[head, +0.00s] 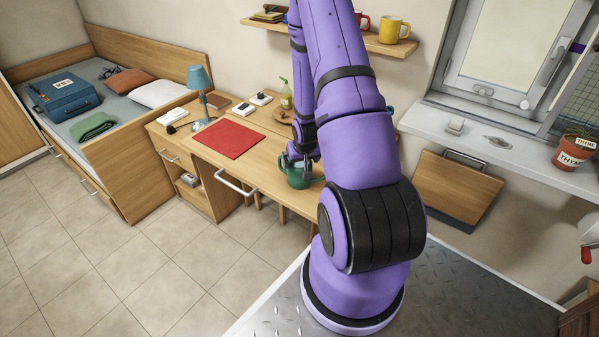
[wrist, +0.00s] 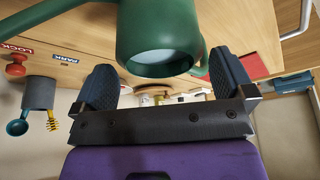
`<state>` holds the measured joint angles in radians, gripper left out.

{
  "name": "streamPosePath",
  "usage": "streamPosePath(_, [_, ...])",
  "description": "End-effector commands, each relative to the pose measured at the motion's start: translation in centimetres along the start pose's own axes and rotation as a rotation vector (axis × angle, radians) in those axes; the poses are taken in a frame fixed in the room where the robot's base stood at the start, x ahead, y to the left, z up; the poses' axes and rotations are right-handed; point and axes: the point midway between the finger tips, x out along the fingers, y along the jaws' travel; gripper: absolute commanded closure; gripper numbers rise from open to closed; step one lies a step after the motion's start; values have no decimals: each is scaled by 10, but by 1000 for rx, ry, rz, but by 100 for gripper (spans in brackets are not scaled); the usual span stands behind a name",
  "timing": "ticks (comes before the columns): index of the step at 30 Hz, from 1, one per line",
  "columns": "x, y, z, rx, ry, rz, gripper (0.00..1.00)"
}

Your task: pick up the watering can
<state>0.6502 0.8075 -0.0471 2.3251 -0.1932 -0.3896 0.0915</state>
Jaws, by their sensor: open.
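The green watering can (head: 298,180) stands on the wooden desk, partly hidden behind my arm in the head view. In the wrist view the can (wrist: 158,28) fills the upper middle, with its round pale end towards the camera and a green curved part at its right. My gripper (head: 297,160) is at the can in the head view. In the wrist view my gripper (wrist: 165,84) is open, its two dark fingers apart on either side of the can's lower edge. No clear contact shows, and I cannot tell how deep the can sits between the fingers.
A red mat (head: 230,138) and a blue lamp (head: 203,95) are on the desk left of the can. A bottle (head: 286,95) stands behind. A shelf (head: 365,40) with mugs hangs above. A grey holder with utensils (wrist: 40,93) shows in the wrist view.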

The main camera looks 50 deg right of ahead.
Motion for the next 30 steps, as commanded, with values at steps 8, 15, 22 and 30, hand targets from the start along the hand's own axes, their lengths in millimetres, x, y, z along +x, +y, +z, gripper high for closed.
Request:
streamPosePath(8, [35, 1, 2, 0, -2, 0, 0])
streamPosePath(15, [44, 1, 2, 0, -2, 0, 0])
streamPosePath(22, [44, 1, 2, 0, -1, 0, 18])
streamPosePath(30, [44, 1, 2, 0, 0, 0, 46])
